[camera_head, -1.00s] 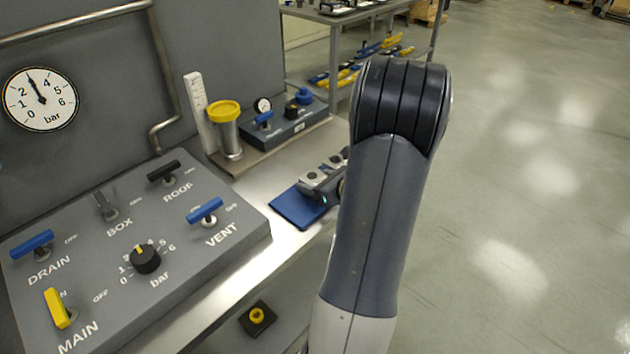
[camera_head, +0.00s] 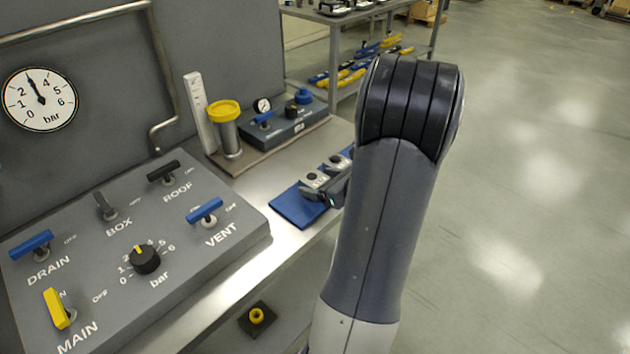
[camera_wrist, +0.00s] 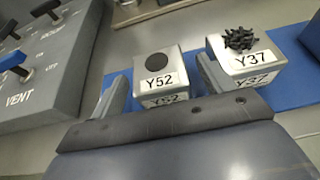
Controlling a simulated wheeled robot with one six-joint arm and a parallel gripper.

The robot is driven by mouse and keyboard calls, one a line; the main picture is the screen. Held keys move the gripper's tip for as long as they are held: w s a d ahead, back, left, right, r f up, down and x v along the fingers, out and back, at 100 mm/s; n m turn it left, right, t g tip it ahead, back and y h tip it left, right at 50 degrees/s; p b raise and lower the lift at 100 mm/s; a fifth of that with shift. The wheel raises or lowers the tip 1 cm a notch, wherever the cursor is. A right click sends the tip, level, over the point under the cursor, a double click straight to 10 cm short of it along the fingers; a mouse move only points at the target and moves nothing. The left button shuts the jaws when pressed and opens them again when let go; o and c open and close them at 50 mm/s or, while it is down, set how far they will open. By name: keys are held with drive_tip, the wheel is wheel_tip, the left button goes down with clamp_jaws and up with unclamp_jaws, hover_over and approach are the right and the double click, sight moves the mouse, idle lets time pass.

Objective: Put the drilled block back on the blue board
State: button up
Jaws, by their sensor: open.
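The blue board (camera_head: 296,209) lies on the metal bench, and its blue surface also shows in the wrist view (camera_wrist: 292,42). A grey block labelled Y52 (camera_wrist: 160,80) has a round dark hole in its top. It stands at the board, and its base is partly hidden. A second block labelled Y37 (camera_wrist: 240,65) stands to its right with a heap of small black pieces on top. My gripper (camera_wrist: 163,88) is open, with one finger left of Y52 and the other between Y52 and Y37. In the head view, my arm partly covers the gripper.
The grey control panel (camera_head: 130,255) with levers and a knob stands left of the board. A yellow-topped cylinder (camera_head: 226,130), a white upright scale (camera_head: 198,110) and a small gauge box (camera_head: 285,127) stand behind. Bare bench lies between panel and board.

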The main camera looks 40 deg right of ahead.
drive_tip(key=v, duration=0.9)
drive_tip(key=shift+s, duration=0.4)
drive_tip(key=shift+r, duration=0.1)
drive_tip(key=shift+c, duration=0.2)
